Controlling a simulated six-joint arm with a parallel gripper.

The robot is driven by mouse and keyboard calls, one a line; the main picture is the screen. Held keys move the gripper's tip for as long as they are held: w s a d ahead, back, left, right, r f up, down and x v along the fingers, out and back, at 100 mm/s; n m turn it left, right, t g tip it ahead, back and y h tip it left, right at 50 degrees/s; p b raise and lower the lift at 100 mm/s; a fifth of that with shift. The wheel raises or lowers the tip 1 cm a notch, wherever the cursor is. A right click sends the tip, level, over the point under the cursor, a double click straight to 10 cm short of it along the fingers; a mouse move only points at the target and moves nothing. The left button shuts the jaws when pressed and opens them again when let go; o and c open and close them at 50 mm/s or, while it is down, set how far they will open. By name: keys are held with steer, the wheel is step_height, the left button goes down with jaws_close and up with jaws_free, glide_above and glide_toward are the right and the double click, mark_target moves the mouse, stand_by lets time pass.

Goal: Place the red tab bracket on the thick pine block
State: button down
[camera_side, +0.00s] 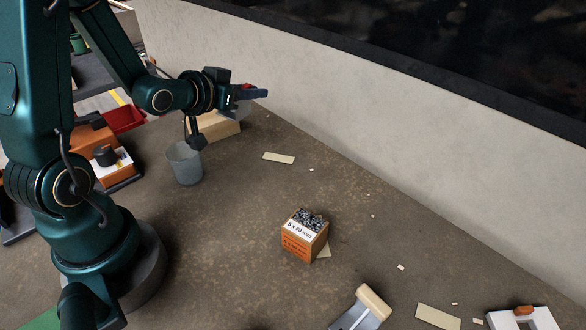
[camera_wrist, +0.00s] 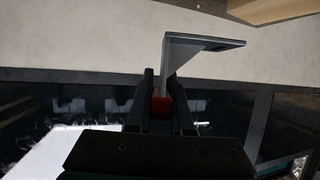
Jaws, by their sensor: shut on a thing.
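My gripper (camera_side: 252,92) is raised near the pale wall, fingers pointing right in the side view. In the wrist view, my gripper (camera_wrist: 160,82) is shut on the red tab (camera_wrist: 161,106) of a grey angled metal bracket (camera_wrist: 182,50). The bracket's plate sticks out past the fingertips and bends to the right. A little red also shows between the fingers in the side view. A thick pine block (camera_side: 222,130) lies on the table below my gripper, partly hidden by the arm. The bracket is above it and apart from it.
A grey bucket (camera_side: 184,163) stands left of the block. An orange screw box (camera_side: 304,236) stands mid-table. A wood-handled tool (camera_side: 373,302) lies at the front. Thin wood scraps (camera_side: 279,158) are scattered about. The wall (camera_side: 330,105) runs close behind.

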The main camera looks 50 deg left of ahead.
steer(key=s+a+r+n+g+y, duration=0.25)
steer(key=s+a, duration=0.25)
steer(key=a, duration=0.4)
steer(key=s+a+r+n+g+y, duration=0.1)
steer(key=s+a+r+n+y, duration=0.3)
steer(key=a, duration=0.5)
steer(key=w+d+f, duration=0.1)
steer(key=w+f, duration=0.1)
steer(key=w, duration=0.1)
steer(key=w+d+f, duration=0.2)
steer(key=w+f, duration=0.1)
steer(key=w+d+f, duration=0.1)
steer(key=w+f, duration=0.1)
steer(key=w, duration=0.1)
steer(key=shift+w+d+f, duration=0.15)
steer(key=shift+d+f, duration=0.2)
steer(key=shift+f, duration=2.1)
steer(key=shift+f, duration=0.1)
steer(key=c, duration=0.8)
jaws_free()
